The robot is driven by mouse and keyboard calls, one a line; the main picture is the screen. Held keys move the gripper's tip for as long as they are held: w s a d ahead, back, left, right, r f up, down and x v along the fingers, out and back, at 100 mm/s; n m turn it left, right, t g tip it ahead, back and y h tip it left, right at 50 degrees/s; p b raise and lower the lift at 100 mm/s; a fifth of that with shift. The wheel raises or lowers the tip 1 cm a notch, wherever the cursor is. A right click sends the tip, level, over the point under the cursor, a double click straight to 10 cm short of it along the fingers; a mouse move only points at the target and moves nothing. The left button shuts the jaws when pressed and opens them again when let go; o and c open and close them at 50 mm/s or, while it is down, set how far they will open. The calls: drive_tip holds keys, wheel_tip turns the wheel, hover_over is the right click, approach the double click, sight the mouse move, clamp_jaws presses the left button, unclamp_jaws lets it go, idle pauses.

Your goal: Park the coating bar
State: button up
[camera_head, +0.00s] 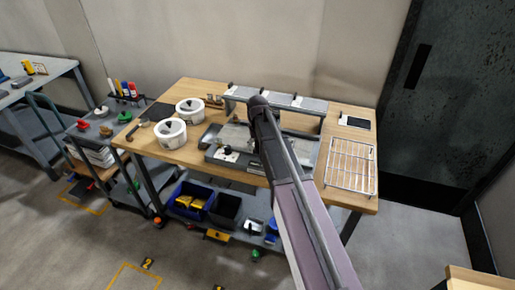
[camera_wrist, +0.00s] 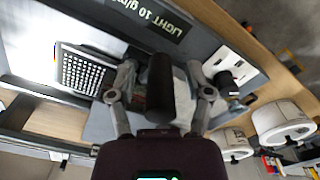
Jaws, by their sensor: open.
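The coater (camera_head: 218,156), a grey flat-bed machine, stands on the wooden bench (camera_head: 190,92). In the wrist view my gripper (camera_wrist: 161,70) is open, with one finger on each side of an upright black cylindrical handle (camera_wrist: 160,90). The handle may belong to the coating bar; the bar itself is mostly hidden. I cannot tell whether the fingers touch it. A dark strip (camera_wrist: 140,14) labelled "LIGHT 10 g/m" lies beyond. In the head view my arm hides the gripper and the middle of the coater.
A raised grey shelf (camera_head: 278,98) stands behind the coater. Two white tubs (camera_head: 171,133) are at left, a wire rack (camera_head: 350,165) at right. A white plate with a black knob (camera_head: 228,151) is on the coater's front left. A tool cart (camera_head: 95,135) stands left of the bench.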

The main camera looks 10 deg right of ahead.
clamp_jaws()
drive_tip(key=shift+s, duration=0.15)
idle(0.4)
